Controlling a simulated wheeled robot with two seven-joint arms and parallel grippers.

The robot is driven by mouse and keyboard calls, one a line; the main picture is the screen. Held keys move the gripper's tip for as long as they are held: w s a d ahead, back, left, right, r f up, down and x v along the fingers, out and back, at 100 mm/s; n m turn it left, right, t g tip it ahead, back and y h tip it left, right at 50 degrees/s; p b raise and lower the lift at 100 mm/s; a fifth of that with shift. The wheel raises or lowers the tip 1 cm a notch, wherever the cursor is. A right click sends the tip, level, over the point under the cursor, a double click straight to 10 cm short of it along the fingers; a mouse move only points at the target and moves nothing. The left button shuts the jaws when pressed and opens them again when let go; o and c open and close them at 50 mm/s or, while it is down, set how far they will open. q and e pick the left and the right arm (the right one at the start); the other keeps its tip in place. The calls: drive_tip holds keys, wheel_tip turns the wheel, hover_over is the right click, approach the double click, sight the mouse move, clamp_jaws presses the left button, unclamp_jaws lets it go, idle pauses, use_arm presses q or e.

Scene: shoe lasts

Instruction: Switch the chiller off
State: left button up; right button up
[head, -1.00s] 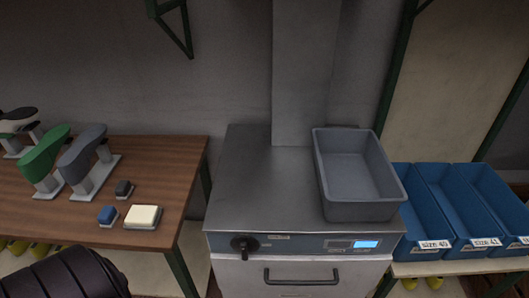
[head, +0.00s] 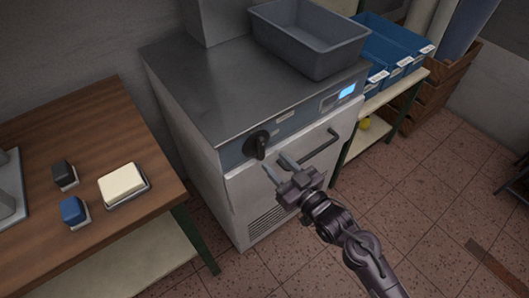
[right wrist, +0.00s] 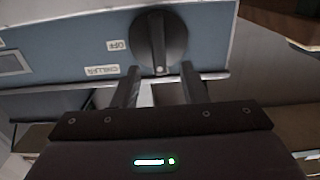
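The chiller (head: 205,82) is a steel-topped cabinet with a blue-grey front panel. Its black knob (head: 257,143) sits at the left of the panel, and a lit blue display (head: 347,91) at the right. In the right wrist view the knob (right wrist: 158,42) has a raised grip bar; labels reading OFF (right wrist: 117,45) and CHILLER (right wrist: 102,71) lie beside it. My right gripper (head: 275,163) is open and empty, just in front of the knob. In the right wrist view its fingertips (right wrist: 160,71) lie apart, one on each side of the bar's line. My left gripper is out of view.
A grey bin (head: 310,42) stands on the chiller top. A door handle (head: 322,149) sticks out below the panel, close to my right gripper. A wooden table (head: 100,105) with small blocks is at left; blue bins (head: 390,45) are at right. The floor in front is clear.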

sight(263, 149)
drive_tip(key=x, duration=0.5)
drive_tip(key=shift+w+a, duration=0.2)
drive_tip(key=shift+w, duration=0.2)
clamp_jaws()
